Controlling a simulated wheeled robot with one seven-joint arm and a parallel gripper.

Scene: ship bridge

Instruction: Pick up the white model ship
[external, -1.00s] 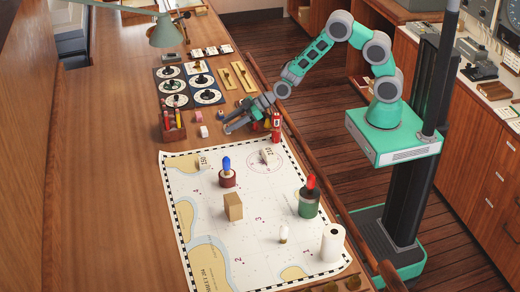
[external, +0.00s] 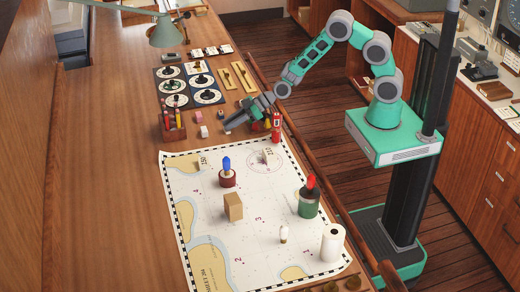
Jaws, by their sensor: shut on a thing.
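My gripper (external: 229,127) is low over the table, just beyond the far edge of the chart. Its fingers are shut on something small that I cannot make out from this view. I cannot pick out the white model ship with certainty. A small pale piece (external: 266,156) stands on the chart's compass rose, and a small white piece (external: 283,234) stands near the chart's front; their shapes are too small to tell.
A red piece (external: 277,128) stands close beside my gripper on the right. A pencil box (external: 172,127) and a white roll (external: 204,132) are to its left. The chart (external: 200,235) bears a brown box (external: 233,206), a blue-topped piece (external: 227,177) and a green pot (external: 308,203).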

